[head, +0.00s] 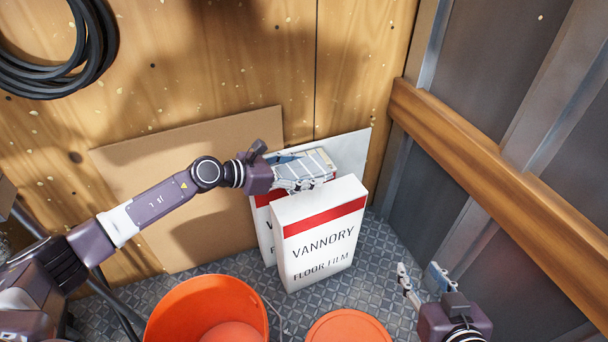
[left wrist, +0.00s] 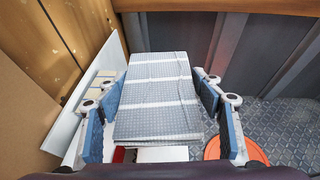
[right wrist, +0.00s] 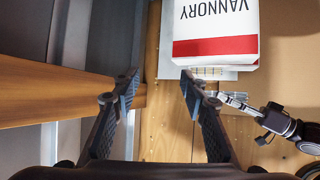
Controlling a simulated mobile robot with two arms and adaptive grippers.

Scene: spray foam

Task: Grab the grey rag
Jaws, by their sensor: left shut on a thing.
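The grey rag (head: 318,160) is a folded, checked cloth with white stripes. It lies on top of the rear white and red box, behind the front box. In the left wrist view the rag (left wrist: 155,70) sits between the blue-padded fingers, and its folded layers show at the near edge. My left gripper (head: 298,172) is shut on the rag, with a finger on each side. The rag appears to be at the height of the box tops; I cannot tell whether it still touches the box. My right gripper (head: 422,278) is open and empty at the lower right, away from the rag.
The front VANNORY floor film box (head: 318,235) stands upright on the metal floor. An orange bucket (head: 165,318) and an orange round lid (head: 348,328) are in front. A cardboard sheet (head: 185,200) and a white panel (head: 352,152) lean on the wooden wall. A wooden beam (head: 500,190) runs along the right wall.

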